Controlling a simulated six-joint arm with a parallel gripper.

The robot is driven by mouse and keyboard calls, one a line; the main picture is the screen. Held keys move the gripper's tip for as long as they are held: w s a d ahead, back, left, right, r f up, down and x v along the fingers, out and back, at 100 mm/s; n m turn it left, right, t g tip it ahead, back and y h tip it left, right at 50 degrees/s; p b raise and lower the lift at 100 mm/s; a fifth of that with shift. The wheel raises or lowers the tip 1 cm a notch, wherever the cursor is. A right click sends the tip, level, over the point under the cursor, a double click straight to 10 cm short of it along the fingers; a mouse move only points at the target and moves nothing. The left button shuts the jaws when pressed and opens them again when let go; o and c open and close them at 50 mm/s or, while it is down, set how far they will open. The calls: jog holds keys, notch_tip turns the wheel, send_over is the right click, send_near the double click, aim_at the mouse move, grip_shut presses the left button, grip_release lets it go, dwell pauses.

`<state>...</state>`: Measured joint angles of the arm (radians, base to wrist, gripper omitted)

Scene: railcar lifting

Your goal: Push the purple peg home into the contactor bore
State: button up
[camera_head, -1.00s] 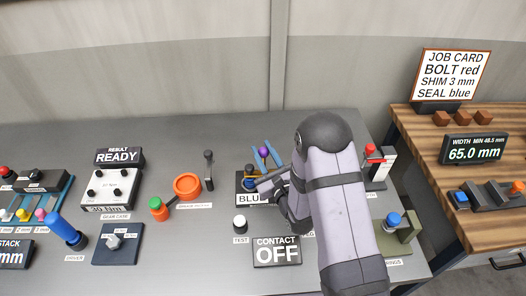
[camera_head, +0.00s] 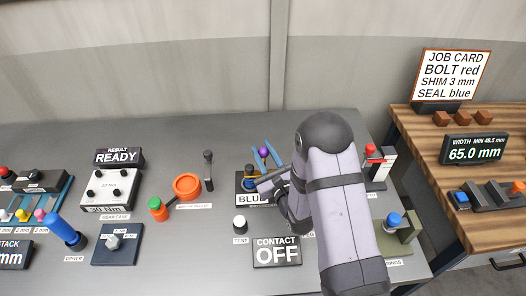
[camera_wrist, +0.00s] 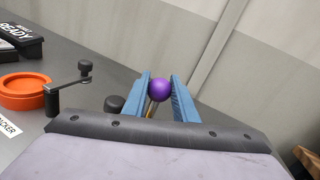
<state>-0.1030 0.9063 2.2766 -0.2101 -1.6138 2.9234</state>
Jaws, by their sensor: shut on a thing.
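The purple peg shows as a purple ball-shaped head (camera_wrist: 158,90) between the two blue fingers of my gripper (camera_wrist: 160,95) in the wrist view. My gripper is shut on it. In the head view the purple head (camera_head: 264,152) shows just behind the blue fingertips (camera_head: 266,160). The contactor (camera_head: 246,184) is a dark block with a label beginning "BLU", partly covered by my arm. The bore and the peg's lower end are hidden, so I cannot tell how deep the peg sits. The contact sign (camera_head: 277,251) reads "OFF".
A dark knob (camera_wrist: 114,103) stands close left of my fingers. An orange ring (camera_head: 187,186) and an upright crank handle (camera_head: 209,170) stand left of the contactor. A white test button (camera_head: 240,223) is in front. A red-topped device (camera_head: 370,150) is right of my arm.

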aim_at(264, 161)
jog(key=shift+f+b, duration=2.2)
jog(key=shift+f, duration=0.05)
dwell(0.5)
jog(key=o, duration=1.1)
jog(key=shift+d, duration=0.1)
jog(key=shift+o, duration=0.2)
jog(key=shift+s+f, duration=0.15)
jog(key=shift+s+d+f+b, duration=0.1)
jog(key=shift+s+f+b, duration=0.05)
jog(key=shift+s+b, duration=0.3)
jog(key=v, duration=0.2)
jog(key=b+v, duration=0.1)
jog(key=v, duration=0.1)
jog(key=b+v, duration=0.1)
jog(key=v, duration=0.1)
jog(key=shift+d+r, duration=0.15)
jog(key=shift+r, duration=0.1)
jog(key=shift+d+r, duration=0.1)
